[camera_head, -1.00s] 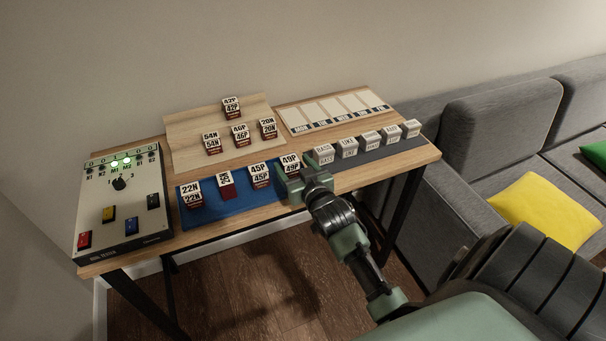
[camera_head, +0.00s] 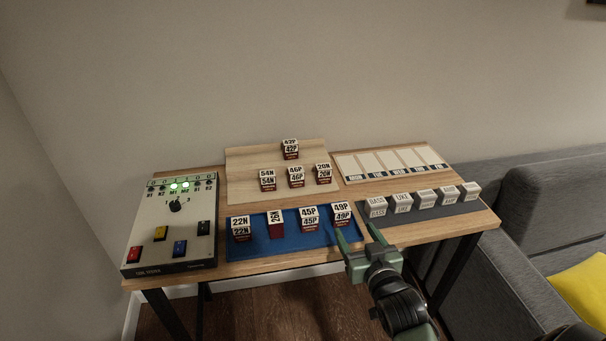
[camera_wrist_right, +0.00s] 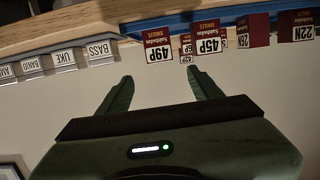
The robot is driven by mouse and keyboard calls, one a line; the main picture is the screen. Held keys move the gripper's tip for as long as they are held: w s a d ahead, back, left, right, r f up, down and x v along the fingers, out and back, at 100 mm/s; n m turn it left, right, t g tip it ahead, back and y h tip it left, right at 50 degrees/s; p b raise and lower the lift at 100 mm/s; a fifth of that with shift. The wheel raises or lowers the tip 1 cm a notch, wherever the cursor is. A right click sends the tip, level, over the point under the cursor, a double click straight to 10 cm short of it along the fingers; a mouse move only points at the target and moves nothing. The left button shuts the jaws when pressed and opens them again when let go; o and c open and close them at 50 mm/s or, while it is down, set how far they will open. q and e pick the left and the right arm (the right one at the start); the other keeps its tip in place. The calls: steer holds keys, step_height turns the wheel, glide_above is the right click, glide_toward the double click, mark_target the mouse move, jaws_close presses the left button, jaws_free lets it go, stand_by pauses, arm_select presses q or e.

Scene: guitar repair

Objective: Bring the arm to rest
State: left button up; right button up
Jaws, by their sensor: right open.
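My right gripper (camera_head: 357,238) is open and empty at the front edge of the wooden table (camera_head: 270,263). In the head view its fingers point toward the gap between the blue mat and the dark grey strip. In the right wrist view the open fingers (camera_wrist_right: 160,88) show with nothing between them, and the boxes lie beyond the tips. The nearest box is the 49P box (camera_head: 342,214), just beyond and left of the fingertips; it also shows in the right wrist view (camera_wrist_right: 161,53). My left gripper is not in view.
A blue mat (camera_head: 262,246) holds several string boxes. A plywood board (camera_head: 243,187) behind holds more. A control box (camera_head: 150,215) with green lights stands left. Grey labelled blocks (camera_head: 425,199) line the dark strip (camera_head: 440,218). A day-marked tray (camera_head: 390,163) lies behind. A grey sofa (camera_head: 545,215) stands right.

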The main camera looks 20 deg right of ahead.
steer(key=s+a+f+n+g+y, duration=0.1)
steer(key=s+a+f+n+g, duration=0.15)
steer(key=s+a+g, duration=0.4)
steer(key=s+a+f+n+g+y, duration=0.1)
steer(key=s+a+f+y, duration=0.2)
steer(key=s, duration=0.6)
steer(key=s+a+f+n+g, duration=0.1)
steer(key=s+a+f+g, duration=0.35)
steer(key=s, duration=0.25)
step_height(320, 180, down, 26)
steer(key=s+g, duration=0.1)
steer(key=s, duration=0.1)
steer(key=s+d+f+g, duration=0.1)
steer(key=s+d+f, duration=0.1)
steer(key=s+f, duration=1.3)
steer(key=shift+s+d+f, duration=0.15)
steer(key=shift+s+f, duration=0.1)
steer(key=shift+f, duration=0.4)
steer(key=shift+n, duration=0.25)
